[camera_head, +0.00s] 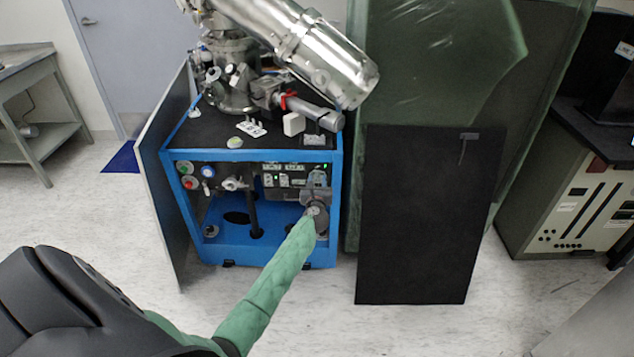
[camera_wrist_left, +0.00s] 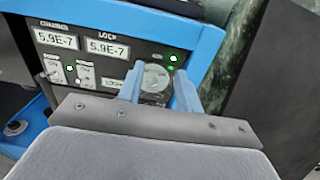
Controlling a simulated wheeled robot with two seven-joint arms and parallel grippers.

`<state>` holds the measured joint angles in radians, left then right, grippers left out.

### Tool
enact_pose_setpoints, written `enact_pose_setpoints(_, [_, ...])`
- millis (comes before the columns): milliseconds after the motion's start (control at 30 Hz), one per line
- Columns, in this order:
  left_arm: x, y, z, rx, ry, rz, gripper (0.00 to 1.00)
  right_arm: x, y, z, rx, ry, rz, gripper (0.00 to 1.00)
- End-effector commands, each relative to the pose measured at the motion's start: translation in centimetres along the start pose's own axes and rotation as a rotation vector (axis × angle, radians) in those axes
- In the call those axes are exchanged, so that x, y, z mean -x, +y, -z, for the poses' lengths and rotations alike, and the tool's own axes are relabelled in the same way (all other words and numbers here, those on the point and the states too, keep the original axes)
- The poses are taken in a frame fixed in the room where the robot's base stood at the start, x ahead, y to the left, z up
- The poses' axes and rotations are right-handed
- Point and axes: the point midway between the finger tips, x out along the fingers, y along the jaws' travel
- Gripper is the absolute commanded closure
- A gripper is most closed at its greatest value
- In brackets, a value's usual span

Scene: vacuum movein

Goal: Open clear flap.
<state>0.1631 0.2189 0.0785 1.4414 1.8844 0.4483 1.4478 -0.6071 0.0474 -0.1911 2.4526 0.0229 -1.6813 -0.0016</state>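A small, round, glassy grey piece (camera_wrist_left: 156,78) is on the instrument panel (camera_wrist_left: 85,65), right of its number displays, in the left wrist view. I cannot tell whether it is the clear flap. My left gripper (camera_wrist_left: 158,88) has its two blue fingers apart, one on each side of this piece. Whether they touch it is unclear. In the head view my left gripper (camera_head: 317,190) is at the right front of the blue-framed cart (camera_head: 338,190), partly hidden by its wrist. A translucent greenish sheet (camera_head: 430,60) hangs behind the cart. My right gripper is not in view.
Steel vacuum equipment (camera_head: 300,50) stands on the cart. A black panel (camera_head: 415,220) stands right of it, and a grey side panel (camera_head: 165,170) stands at its left. A beige cabinet (camera_head: 570,200) is far right. The pale floor (camera_head: 95,220) at left is clear.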

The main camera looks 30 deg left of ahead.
Motion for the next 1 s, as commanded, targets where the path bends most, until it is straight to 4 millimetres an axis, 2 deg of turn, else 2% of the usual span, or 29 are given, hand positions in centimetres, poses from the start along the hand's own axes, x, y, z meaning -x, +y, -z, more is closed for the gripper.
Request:
enact_pose_setpoints(167, [1.2, 0.0, 0.2, 0.001, 0.002, 0.000, 0.65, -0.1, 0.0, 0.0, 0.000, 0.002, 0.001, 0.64])
enact_pose_setpoints(400, [4.8, 0.0, 0.3, 0.001, 0.002, 0.000, 0.65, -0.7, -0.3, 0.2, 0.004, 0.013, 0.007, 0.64])
enact_pose_setpoints(600, [7.1, 0.0, 0.1, 0.000, 0.001, 0.000, 0.65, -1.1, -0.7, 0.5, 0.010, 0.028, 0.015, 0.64])
enact_pose_setpoints(1000, [7.8, 0.0, 0.0, 0.000, 0.000, 0.000, 0.65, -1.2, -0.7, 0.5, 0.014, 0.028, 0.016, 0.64])
